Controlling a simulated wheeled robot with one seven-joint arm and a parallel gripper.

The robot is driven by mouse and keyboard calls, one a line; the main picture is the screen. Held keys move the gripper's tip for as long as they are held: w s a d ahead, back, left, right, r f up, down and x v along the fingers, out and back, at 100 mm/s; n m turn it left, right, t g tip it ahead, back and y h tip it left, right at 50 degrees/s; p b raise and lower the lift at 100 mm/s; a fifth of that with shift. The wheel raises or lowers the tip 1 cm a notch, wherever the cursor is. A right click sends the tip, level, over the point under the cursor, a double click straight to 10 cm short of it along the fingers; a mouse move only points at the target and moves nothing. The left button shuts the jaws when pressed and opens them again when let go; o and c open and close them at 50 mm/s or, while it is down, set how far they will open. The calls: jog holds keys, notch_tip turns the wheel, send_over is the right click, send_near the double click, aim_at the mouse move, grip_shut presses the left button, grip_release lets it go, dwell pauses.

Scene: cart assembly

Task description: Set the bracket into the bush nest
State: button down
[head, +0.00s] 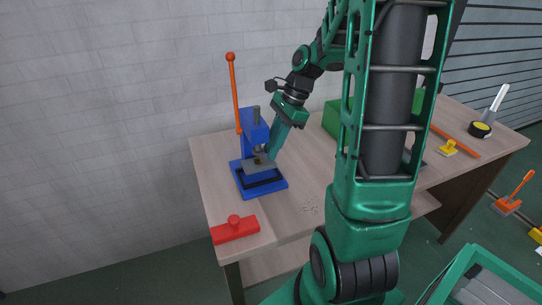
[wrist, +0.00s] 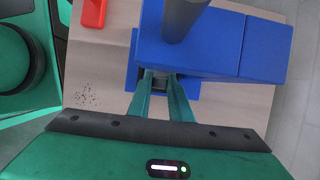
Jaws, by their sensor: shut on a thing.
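A blue press (head: 257,130) with an orange-knobbed lever stands on the workbench. A grey block (head: 262,169) sits on its base under the ram, where the bush nest appears to be, but its details are too small to tell. My gripper (head: 270,156) reaches in from the upper right, fingers pointing down at this block. In the wrist view the green fingers (wrist: 160,80) are close together, shut on a small grey part, apparently the bracket (wrist: 159,85). The press head hides much of it. I cannot tell whether the bracket touches the nest.
A red block with a knob (head: 235,229) lies at the bench's front left corner. A green box (head: 331,118), a yellow piece (head: 448,147) and a tape measure (head: 480,129) are farther right. Small specks (wrist: 86,93) lie on the bench. The press head stands close beside my fingers.

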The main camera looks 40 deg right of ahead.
jog(key=shift+f, duration=1.75)
jog(key=shift+f, duration=0.1)
jog(key=c, duration=1.6)
grip_release()
jog(key=v, duration=1.1)
jog(key=s+a+n+h, duration=0.1)
jog(key=s+n, duration=0.4)
jog(key=s, duration=0.1)
jog(key=s+a+f+n+g+h, duration=0.1)
jog(key=s+a+n, duration=0.1)
jog(key=s+n, duration=0.3)
jog(key=s+a+f+n+h, duration=0.1)
jog(key=s+n, duration=0.3)
jog(key=s, duration=0.4)
jog(key=shift+s+a+f+n+h, duration=0.15)
jog(key=shift+s+f+n+h, duration=0.1)
jog(key=shift+s+n+h, duration=0.2)
